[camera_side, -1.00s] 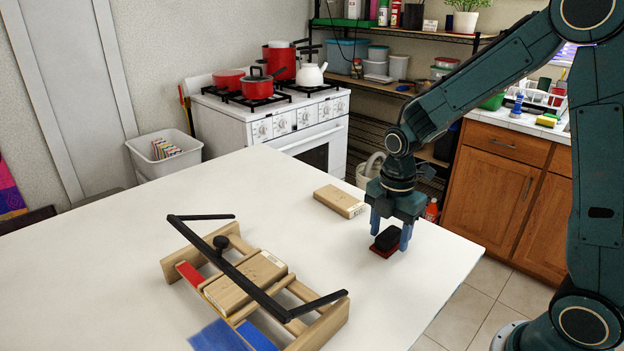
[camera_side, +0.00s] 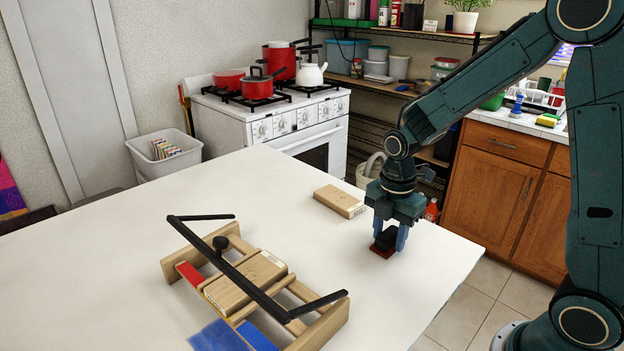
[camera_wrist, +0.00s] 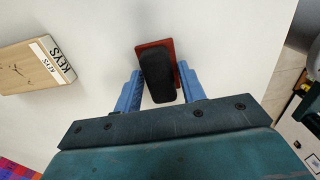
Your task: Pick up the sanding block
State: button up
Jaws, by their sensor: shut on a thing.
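The sanding block (camera_side: 383,250) has a black grip on a flat red base. It sits on the white table near its right edge, with no clear gap under it. My gripper (camera_side: 390,238) points down over it, its two blue fingers shut on the black grip from both sides. In the wrist view the sanding block (camera_wrist: 158,75) lies between the fingers, and its red base shows past the grip at the far end and the right side.
A wooden block (camera_side: 338,201) labelled KEYS, as the wrist view (camera_wrist: 32,68) shows, lies left of my gripper. A wooden frame with black bars (camera_side: 255,285) stands at the front left, holding another wooden block. The table between is clear.

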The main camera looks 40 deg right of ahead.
jog(key=shift+r, duration=0.15)
notch_tip(320, 180, up, 20)
dwell(0.7)
jog(key=shift+w+f, duration=0.1)
jog(key=shift+f, duration=0.1)
dwell(0.3)
jog(key=m, duration=0.9)
send_over(385, 231)
jog(key=w+a, duration=0.1)
jog(key=w, duration=0.3)
notch_tip(385, 231, down, 8)
jog(key=f, duration=0.1)
jog(key=w+f+m, duration=0.1)
jog(key=f+m, duration=0.1)
jog(key=w+a+f+m, duration=0.1)
jog(key=f+m, duration=0.2)
jog(key=w+f+m, duration=0.1)
jog(key=f+m, duration=0.1)
jog(key=shift+w+a+f, duration=0.1)
jog(key=shift+a+f, duration=0.1)
jog(key=shift+a, duration=0.2)
jog(key=shift+w+a+f+m, duration=0.15)
jog(key=shift+w+f+m, duration=0.05)
jog(key=shift+f+m, duration=0.7)
jog(key=shift+r, duration=0.15)
